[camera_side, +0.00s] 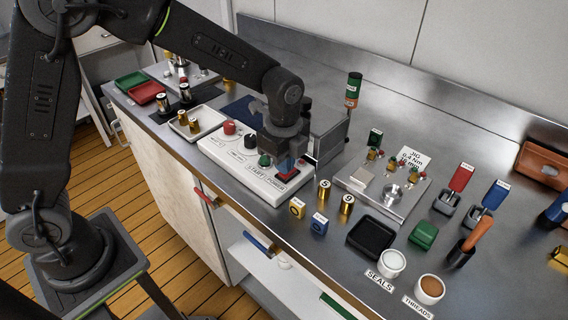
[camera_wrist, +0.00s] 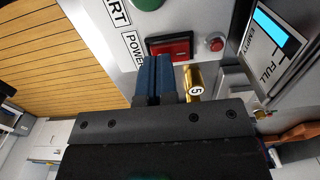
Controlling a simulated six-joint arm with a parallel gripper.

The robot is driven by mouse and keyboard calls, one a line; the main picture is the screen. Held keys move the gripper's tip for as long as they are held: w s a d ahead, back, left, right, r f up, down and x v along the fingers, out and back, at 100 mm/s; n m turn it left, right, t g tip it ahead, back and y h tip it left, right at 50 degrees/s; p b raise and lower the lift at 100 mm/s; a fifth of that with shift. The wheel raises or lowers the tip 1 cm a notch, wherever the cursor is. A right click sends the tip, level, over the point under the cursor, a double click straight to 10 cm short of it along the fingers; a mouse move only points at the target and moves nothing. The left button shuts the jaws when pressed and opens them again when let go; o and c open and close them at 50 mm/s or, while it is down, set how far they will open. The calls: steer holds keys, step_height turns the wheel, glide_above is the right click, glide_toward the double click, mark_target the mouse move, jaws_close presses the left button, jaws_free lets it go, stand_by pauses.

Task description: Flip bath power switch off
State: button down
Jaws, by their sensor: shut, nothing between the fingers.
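The power switch is a red rocker in a dark frame (camera_wrist: 170,46), beside a POWER label (camera_wrist: 134,50) in the wrist view. In the side view its red part (camera_side: 288,168) shows at the right end of the white control panel (camera_side: 215,149), largely hidden by my gripper. My gripper (camera_side: 284,159) points down over the switch. In the wrist view its two blue fingers (camera_wrist: 158,58) are together and empty, with their tips at the near edge of the switch. I cannot tell whether they touch it. Which way the rocker is tilted is unclear.
A green button (camera_side: 264,160) and a red button (camera_side: 229,127) sit on the same panel. A small red lamp (camera_wrist: 215,44) is beside the switch. A level display (camera_wrist: 275,32) stands beyond.

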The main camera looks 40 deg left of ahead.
steer(key=shift+f, duration=0.45)
